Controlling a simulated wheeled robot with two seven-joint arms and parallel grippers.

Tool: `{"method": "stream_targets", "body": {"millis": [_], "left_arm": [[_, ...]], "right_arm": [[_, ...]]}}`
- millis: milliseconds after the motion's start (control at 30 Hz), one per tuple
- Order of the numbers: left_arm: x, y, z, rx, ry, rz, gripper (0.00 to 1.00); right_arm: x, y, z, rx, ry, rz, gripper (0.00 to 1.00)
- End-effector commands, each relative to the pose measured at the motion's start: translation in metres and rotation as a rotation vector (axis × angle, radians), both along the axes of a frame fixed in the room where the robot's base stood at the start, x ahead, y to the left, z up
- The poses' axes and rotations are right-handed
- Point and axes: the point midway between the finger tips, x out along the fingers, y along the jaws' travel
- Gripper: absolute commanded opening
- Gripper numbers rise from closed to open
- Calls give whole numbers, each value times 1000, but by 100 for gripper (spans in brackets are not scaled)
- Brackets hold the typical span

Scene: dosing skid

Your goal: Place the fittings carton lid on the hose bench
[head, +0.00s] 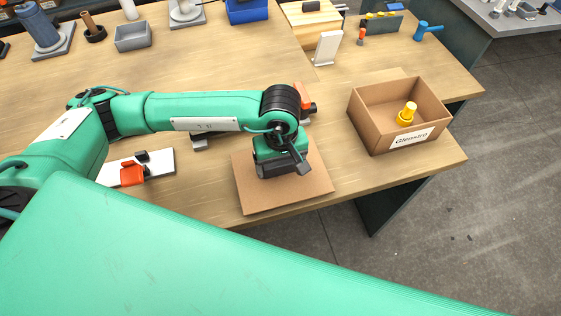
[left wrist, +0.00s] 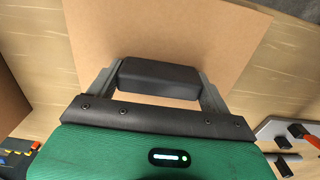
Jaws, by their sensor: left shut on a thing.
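The fittings carton lid (head: 312,190) is a flat brown cardboard panel near the front edge of the hose bench (head: 330,87). In the left wrist view the lid (left wrist: 190,28) has a dark block handle (left wrist: 160,80) between my fingers. My left gripper (head: 284,168) is over the lid and shut on this handle. The lid looks level, at or just above the bench top; I cannot tell whether it touches. The open carton (head: 374,125), labelled "Glenstra", stands to the right, apart from the lid. My right gripper is not in view.
A yellow fitting (head: 406,115) is inside the carton. A white plate with an orange clamp (head: 131,174) lies left of the lid. A white upright card (head: 327,48) and a grey bin (head: 132,36) stand farther back. Bare wood lies between the lid and the carton.

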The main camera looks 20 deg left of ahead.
Motion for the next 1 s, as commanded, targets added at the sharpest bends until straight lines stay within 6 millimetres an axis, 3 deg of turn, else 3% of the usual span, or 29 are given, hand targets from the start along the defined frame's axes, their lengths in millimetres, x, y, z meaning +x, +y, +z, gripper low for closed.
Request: {"method": "stream_targets", "body": {"millis": [167, 200, 267, 633, 667, 833, 1000], "left_arm": [[0, 0, -3, -1, -1, 0, 57], [0, 0, -2, 0, 0, 0, 87], [0, 0, -2, 0, 0, 0, 99], [0, 0, 4, 0, 0, 0, 100], [1, 0, 6, -2, -3, 0, 100], [2, -1, 40, -2, -6, -1, 100], [1, -1, 78, -2, -6, -1, 100]], "right_arm": [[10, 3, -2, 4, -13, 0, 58], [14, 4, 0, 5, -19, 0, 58], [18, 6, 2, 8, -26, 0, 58], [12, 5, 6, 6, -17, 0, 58], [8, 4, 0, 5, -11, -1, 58], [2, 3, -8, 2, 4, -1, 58], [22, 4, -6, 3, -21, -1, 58]]}}
